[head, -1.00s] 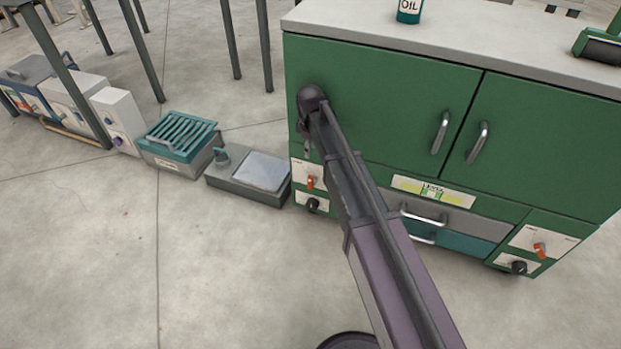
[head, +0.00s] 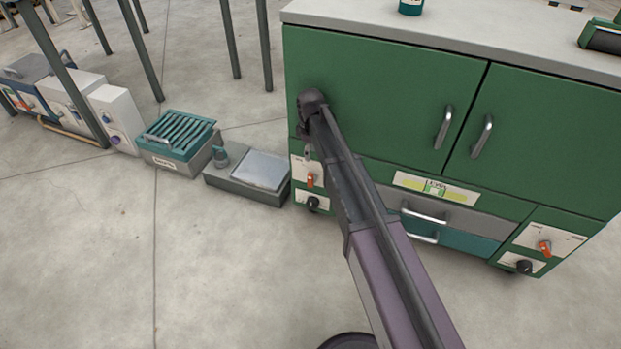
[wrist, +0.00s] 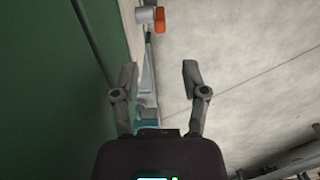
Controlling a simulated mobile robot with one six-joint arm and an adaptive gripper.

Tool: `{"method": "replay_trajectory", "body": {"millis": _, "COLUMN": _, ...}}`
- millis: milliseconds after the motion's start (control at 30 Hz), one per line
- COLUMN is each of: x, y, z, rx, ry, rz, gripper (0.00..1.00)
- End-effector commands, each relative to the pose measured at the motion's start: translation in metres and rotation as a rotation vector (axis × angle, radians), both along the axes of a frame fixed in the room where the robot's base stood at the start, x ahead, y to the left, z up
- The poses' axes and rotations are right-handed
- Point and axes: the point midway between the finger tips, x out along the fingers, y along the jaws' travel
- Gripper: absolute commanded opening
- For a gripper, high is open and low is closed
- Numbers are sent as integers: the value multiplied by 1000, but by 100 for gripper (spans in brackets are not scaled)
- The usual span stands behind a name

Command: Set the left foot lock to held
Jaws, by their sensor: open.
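The green cabinet (head: 385,95) has an orange lever (head: 310,180) on a pale plate at its lower left, with a black knob (head: 313,203) below it. I cannot read which one is labelled as the foot lock. In the wrist view an orange-tipped lever (wrist: 160,19) sticks out from the green side, beyond my fingertips and apart from them. My gripper (wrist: 158,75) is open with nothing between its fingers. In the head view it is mostly hidden by my arm, near the cabinet's left front, just above the left plate.
A matching orange lever (head: 545,247) and black knob (head: 524,267) sit at the cabinet's lower right. Drawer handles (head: 423,213) and door handles (head: 443,128) protrude from the front. A grey scale-like box (head: 262,171) and a teal crate (head: 180,137) stand left. The floor in front is clear.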

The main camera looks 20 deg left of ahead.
Motion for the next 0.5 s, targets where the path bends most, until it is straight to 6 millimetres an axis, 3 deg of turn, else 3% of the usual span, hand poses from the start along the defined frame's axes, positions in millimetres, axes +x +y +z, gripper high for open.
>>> {"method": "replay_trajectory", "body": {"millis": 500, "x": 0, "y": 0, "z": -44, "rx": 0, "ry": 0, "rz": 0, "gripper": 57}}
